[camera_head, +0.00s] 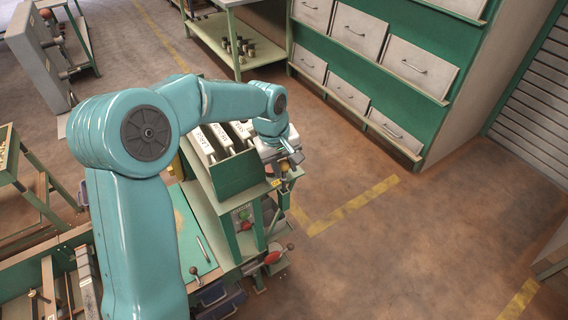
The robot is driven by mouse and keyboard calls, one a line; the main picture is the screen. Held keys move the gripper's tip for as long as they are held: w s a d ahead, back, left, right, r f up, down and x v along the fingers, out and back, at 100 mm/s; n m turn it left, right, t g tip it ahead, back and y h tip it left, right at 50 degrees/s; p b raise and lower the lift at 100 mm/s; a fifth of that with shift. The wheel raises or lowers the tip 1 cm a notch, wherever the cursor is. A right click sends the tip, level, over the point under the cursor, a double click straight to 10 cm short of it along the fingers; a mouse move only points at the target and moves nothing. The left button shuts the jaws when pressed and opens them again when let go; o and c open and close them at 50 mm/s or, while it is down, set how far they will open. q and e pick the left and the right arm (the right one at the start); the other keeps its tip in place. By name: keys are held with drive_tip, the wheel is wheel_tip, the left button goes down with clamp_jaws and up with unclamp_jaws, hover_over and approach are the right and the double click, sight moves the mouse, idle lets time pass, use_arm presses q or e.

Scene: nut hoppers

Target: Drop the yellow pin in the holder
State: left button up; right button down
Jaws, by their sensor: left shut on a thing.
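My left arm, teal, reaches across the workbench, and its gripper (286,170) is at the right end of the green hopper unit, above the bench's right edge. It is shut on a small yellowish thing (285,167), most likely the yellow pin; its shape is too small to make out. A small yellow patch (276,183) shows just below the gripper, and I cannot tell what it belongs to. I cannot make out the holder with certainty. My right gripper is not in view.
The green hopper unit (236,174) has white labelled strips. A pen-like tool (206,249) lies on the green bench top. Grey drawers (362,27) stand behind. Floor to the right is clear.

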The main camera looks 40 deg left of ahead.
use_arm(q)
drive_tip(key=shift+f+b, duration=1.65)
drive_tip(key=shift+f, duration=0.6)
drive_tip(key=o, duration=1.1)
drive_tip(key=shift+o, duration=0.2)
wheel_tip(320, 180, up, 16)
drive_tip(key=s+a+p, duration=0.1)
drive_tip(key=s, duration=0.1)
drive_tip(key=shift+s+a, duration=0.3)
drive_tip(key=shift+a, duration=0.1)
wheel_tip(320, 180, up, 9)
drive_tip(key=p, duration=0.8)
hover_over(284, 178)
drive_tip(key=s+a, duration=0.3)
drive_tip(key=s, duration=0.1)
drive_tip(key=shift+w, duration=0.1)
